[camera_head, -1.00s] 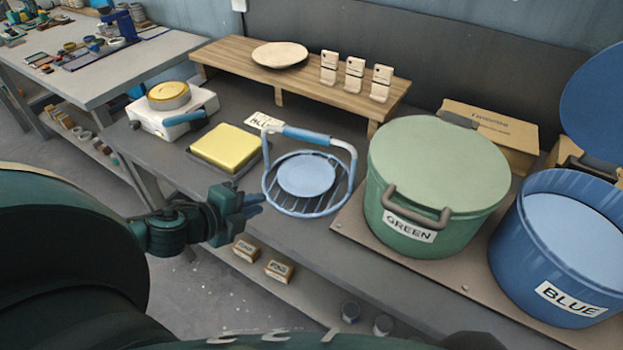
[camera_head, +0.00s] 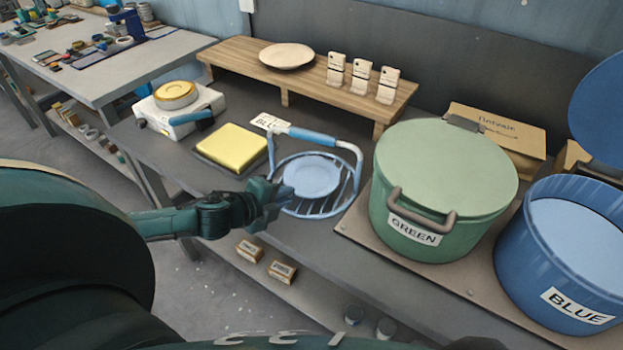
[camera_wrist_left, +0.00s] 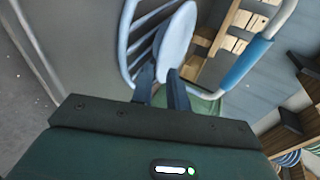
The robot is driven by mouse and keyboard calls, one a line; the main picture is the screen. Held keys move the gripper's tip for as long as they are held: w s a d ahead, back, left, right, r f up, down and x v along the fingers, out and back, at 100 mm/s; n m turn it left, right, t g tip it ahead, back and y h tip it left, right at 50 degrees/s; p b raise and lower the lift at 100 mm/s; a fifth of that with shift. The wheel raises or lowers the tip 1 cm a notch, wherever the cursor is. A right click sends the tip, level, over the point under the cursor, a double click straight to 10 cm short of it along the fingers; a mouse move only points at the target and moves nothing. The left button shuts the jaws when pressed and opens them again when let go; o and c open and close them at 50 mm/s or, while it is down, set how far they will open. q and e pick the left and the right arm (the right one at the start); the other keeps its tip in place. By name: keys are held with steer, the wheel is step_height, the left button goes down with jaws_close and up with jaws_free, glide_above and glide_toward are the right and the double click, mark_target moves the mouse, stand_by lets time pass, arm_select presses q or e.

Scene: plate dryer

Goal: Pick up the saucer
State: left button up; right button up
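A light blue saucer (camera_head: 312,174) lies in a round blue wire basket (camera_head: 347,205) with a blue-gripped handle. My left gripper (camera_head: 284,192) is at the basket's left front, close to the saucer's near edge. In the left wrist view, its two dark fingers (camera_wrist_left: 162,84) stand apart, with the saucer's rim (camera_wrist_left: 177,42) at or between their tips. I cannot tell whether they touch it. My right gripper is not in view.
A green lidded pot (camera_head: 445,180) and an open blue pot (camera_head: 565,250) stand right of the basket. A yellow block (camera_head: 231,147) sits to its left. A wooden shelf (camera_head: 330,92) behind bears a beige plate (camera_head: 286,55) and several small blocks.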

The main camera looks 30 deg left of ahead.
mark_target(311, 180)
arm_select(q)
steer(key=x, duration=0.5)
steer(key=shift+w+a+p, duration=0.1)
steer(key=shift+a+p, duration=0.2)
steer(key=shift+p, duration=0.1)
jaws_close()
